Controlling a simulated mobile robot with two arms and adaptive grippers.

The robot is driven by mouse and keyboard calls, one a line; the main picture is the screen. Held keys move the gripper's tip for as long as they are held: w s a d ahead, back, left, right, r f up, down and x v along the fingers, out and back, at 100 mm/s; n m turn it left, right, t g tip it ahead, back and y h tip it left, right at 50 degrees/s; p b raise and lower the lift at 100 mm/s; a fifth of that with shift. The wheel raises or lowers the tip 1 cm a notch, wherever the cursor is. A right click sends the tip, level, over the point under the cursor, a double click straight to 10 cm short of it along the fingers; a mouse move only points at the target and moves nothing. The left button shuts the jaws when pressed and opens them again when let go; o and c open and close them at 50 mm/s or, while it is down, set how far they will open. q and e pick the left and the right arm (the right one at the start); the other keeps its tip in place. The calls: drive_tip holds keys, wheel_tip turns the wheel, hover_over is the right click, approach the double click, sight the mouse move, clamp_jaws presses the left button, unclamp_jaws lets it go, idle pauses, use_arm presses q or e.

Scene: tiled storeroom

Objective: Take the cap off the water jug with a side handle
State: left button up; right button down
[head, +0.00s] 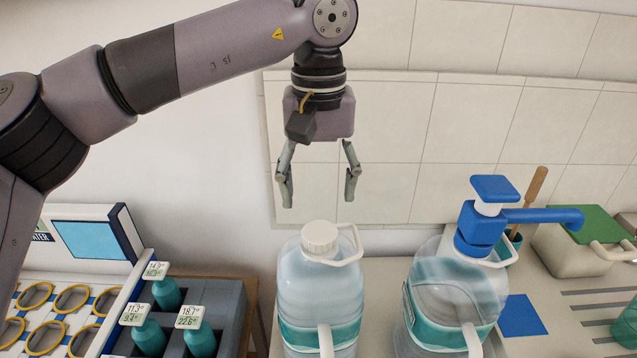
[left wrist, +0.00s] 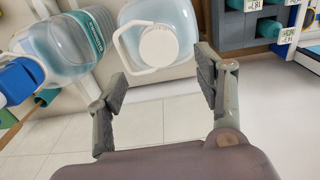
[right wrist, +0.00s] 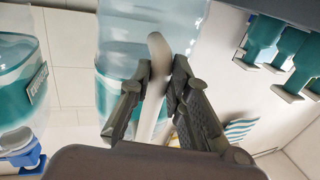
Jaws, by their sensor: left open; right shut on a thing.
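The water jug (head: 305,285), clear with a teal label, stands upright on the counter with a white cap (head: 320,238) on top. A white carrying ring loops round its neck, and a white side handle (head: 326,342) faces me. My left gripper (head: 318,186) is open, pointing down above the cap, apart from it. In the left wrist view the cap (left wrist: 158,47) lies beyond the open fingertips (left wrist: 158,82). My right gripper (right wrist: 157,85) is shut on the side handle (right wrist: 158,50) in the right wrist view; it is outside the head view.
A second jug (head: 440,290) with a blue pump (head: 482,225) stands close on the right, its spout pointing right. A dark rack (head: 235,305) with several teal bottles is on the left. A green-lidded box (head: 575,250) stands at the back right. The tiled wall is behind.

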sight(318, 232)
use_arm(q)
drive_tip(key=m, duration=0.5)
drive_tip(key=shift+m, duration=0.3)
drive_tip(key=m, duration=0.3)
drive_tip(key=shift+m, duration=0.3)
drive_tip(key=shift+f, duration=4)
drive_tip(key=shift+c, duration=0.3)
